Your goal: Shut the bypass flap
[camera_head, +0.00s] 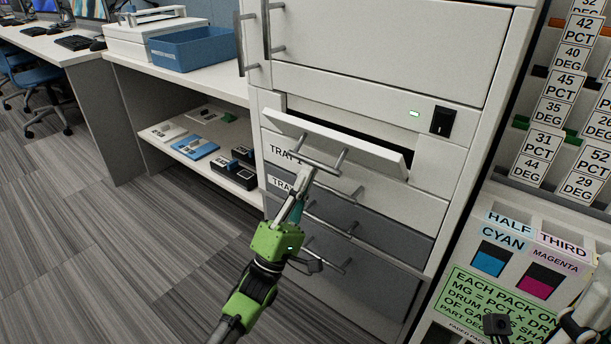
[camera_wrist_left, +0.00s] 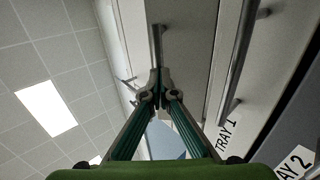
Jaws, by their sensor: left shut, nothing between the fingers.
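The bypass flap (camera_head: 350,143) is a white panel on the front of the white machine. It is tilted open, leaning outward, with a dark gap behind its right part. A grey bar handle (camera_head: 322,166) is on its front. My left gripper (camera_head: 306,174) is shut and empty, with its fingertips at or just below the left part of that handle. In the left wrist view, the closed fingertips (camera_wrist_left: 160,88) point toward a bar handle (camera_wrist_left: 157,45); whether they touch it I cannot tell. Part of my right arm shows at the lower right corner; its gripper's state is unclear.
Tray drawers with bar handles lie below the flap, including grey Tray 2 (camera_head: 283,184). A shelf unit with a blue bin (camera_head: 193,50) stands left; a rack of number cards (camera_head: 566,86) stands right.

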